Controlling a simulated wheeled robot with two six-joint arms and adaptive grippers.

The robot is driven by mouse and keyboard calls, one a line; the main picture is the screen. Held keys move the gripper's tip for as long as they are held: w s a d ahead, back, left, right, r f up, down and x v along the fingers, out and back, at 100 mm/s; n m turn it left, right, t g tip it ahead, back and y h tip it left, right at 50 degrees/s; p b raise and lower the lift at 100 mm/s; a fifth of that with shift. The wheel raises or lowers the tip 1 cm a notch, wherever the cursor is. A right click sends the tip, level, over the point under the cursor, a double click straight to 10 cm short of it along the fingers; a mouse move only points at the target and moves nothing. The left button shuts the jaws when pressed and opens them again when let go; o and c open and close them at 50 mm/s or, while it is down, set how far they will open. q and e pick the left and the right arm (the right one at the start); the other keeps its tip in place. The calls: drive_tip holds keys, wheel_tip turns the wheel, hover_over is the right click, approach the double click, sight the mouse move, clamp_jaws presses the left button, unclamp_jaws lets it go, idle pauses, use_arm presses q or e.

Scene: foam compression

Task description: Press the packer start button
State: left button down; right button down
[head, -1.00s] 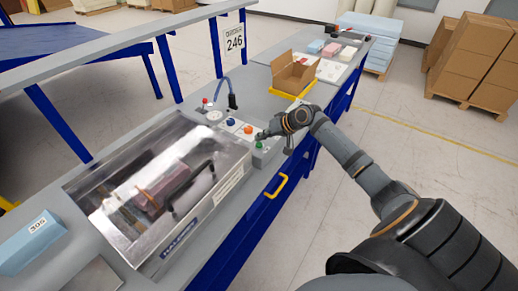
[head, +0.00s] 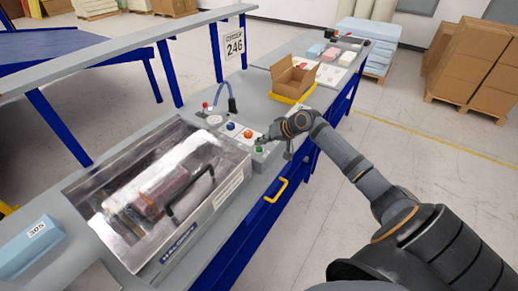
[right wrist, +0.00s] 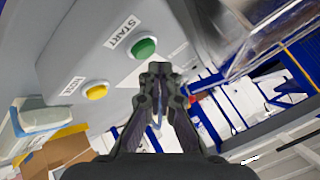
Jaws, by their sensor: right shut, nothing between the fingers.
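The packer (head: 160,200) is a metal box with a clear lid and a dark handle, with pinkish foam visible inside. Its control panel at the far right end carries the green start button (head: 259,149), labelled START in the right wrist view (right wrist: 143,48). My right gripper (head: 265,140) is shut and empty, with its fingertips just beside the green button. In the right wrist view the fingertips (right wrist: 160,70) are a little below and right of the button, appearing apart from it. My left gripper is not in view.
An orange button (head: 248,133) and a blue button (head: 231,126) sit on the same panel; a yellow button (right wrist: 96,92) shows in the wrist view. An open cardboard box (head: 290,80) stands beyond. A blue foam block (head: 30,245) labelled 305 lies at left.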

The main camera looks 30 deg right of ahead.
sight(261, 149)
idle(0.4)
drive_tip(key=shift+f, duration=0.4)
drive_tip(key=shift+f, duration=0.5)
idle(0.5)
drive_tip(key=shift+r, duration=0.15)
drive_tip(key=shift+r+p, duration=0.75)
drive_tip(key=shift+p, duration=0.1)
wheel_tip(261, 149, up, 5)
drive_tip(key=p, duration=0.5)
drive_tip(key=shift+r, duration=0.15)
